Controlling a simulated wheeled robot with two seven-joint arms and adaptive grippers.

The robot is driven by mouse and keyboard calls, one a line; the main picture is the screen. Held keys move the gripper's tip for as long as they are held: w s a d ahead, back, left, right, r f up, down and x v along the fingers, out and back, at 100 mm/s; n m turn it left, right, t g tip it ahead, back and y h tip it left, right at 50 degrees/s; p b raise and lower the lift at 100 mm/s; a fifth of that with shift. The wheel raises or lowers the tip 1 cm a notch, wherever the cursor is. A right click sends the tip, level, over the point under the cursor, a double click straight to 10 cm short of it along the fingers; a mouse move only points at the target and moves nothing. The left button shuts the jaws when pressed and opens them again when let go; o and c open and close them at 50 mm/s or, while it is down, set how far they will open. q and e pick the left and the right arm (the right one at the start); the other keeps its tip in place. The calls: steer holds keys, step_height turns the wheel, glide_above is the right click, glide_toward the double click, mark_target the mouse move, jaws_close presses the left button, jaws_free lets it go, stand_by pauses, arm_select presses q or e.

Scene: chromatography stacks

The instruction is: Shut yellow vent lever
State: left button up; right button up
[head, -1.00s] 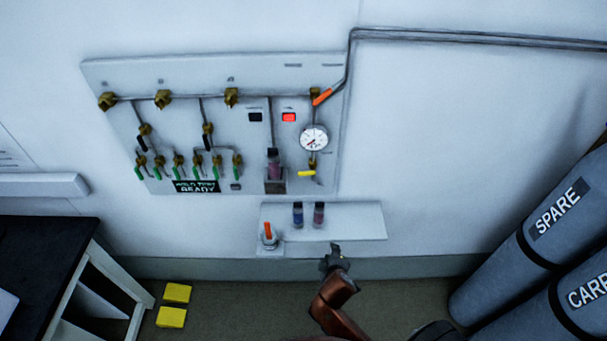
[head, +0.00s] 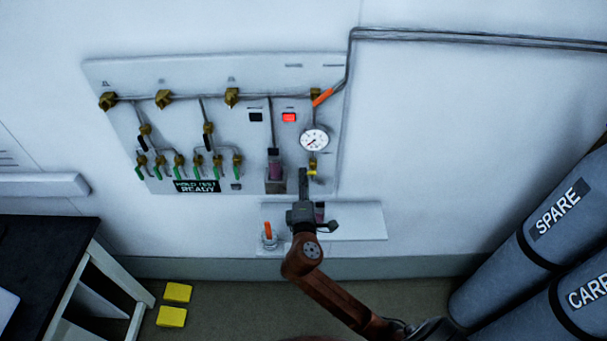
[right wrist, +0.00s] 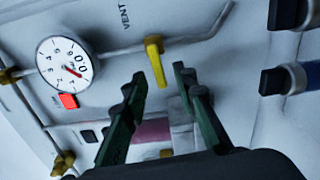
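The yellow vent lever (right wrist: 156,62) stands crosswise to its pipe near the printed VENT label (right wrist: 125,17) in the right wrist view. In the head view, only a small part of the lever (head: 312,173) shows below the gauge, beside my gripper finger. My right gripper (right wrist: 160,76) is open and empty, its two dark green fingers on either side of the lever's lower end. I see no clear contact. In the head view, the right gripper (head: 303,172) reaches up to the panel. My left gripper is not in view.
A round gauge (head: 314,139) sits above the lever, with a lit red indicator (head: 289,117) nearby. A purple-filled holder (head: 275,175) is close on the left. A shelf (head: 360,222) with vials lies below. Grey cylinders (head: 540,225) stand at the right.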

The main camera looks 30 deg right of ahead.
steer(key=shift+x, duration=1.45)
steer(key=shift+c, duration=0.3)
jaws_close()
